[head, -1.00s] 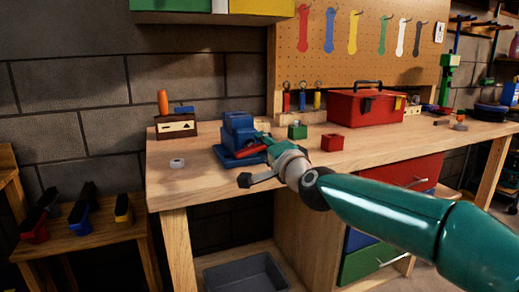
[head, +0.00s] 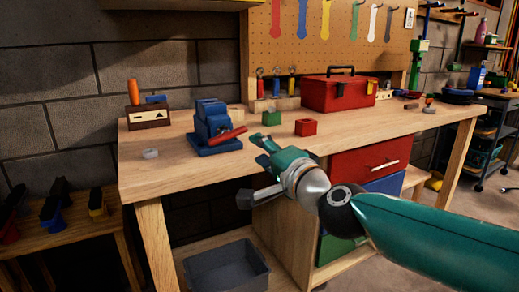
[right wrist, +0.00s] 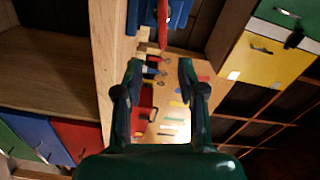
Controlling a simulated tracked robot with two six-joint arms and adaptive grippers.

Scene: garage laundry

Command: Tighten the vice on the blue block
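The blue vice (head: 212,140) stands on the workbench, left of its middle, with its red handle (head: 228,135) sloping up to the right across its front. Blue on blue, I cannot clearly separate a blue block from the vice's upper part. My right gripper (head: 254,172) is open and empty, in front of the vice and to its lower right, apart from the handle. In the right wrist view, the fingers (right wrist: 160,72) stand apart, with the red handle (right wrist: 162,25) and blue vice parts (right wrist: 179,14) beyond them at the top. My left gripper is not in view.
On the workbench (head: 165,172) are a green block (head: 271,118), a red block (head: 305,127), a red toolbox (head: 338,95), a wooden holder (head: 149,117) and a pale ring (head: 150,154). A grey bin (head: 226,268) stands below.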

